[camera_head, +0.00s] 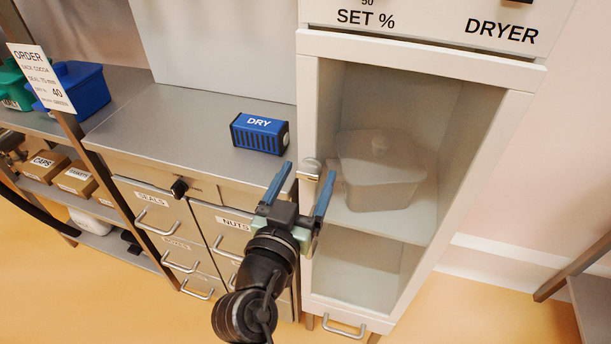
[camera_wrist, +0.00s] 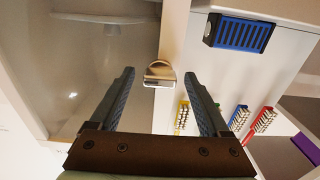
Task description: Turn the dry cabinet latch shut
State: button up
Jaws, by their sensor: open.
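The dry cabinet (camera_head: 420,58) is a tall white unit marked DRYER, with a clear front and a white container (camera_head: 380,175) on its shelf. Its latch (camera_head: 310,168) is a small silver piece on the cabinet's left front post. In the wrist view the latch (camera_wrist: 159,75) has a rounded plate and a short bar lying across the picture. My gripper (camera_head: 308,176) is open in front of the latch. In the wrist view the latch appears between the two blue-padded fingertips, with space on both sides. No contact shows, and the remaining depth gap is unclear.
A blue DRY box (camera_head: 259,133) stands on the steel counter (camera_head: 190,125) left of the latch. Drawers with bar handles (camera_head: 155,218) are below it. Another handle (camera_head: 344,327) is at the cabinet's bottom. A shelf rack (camera_head: 45,188) stands far left.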

jog(key=shift+c, duration=0.2)
grip_shut()
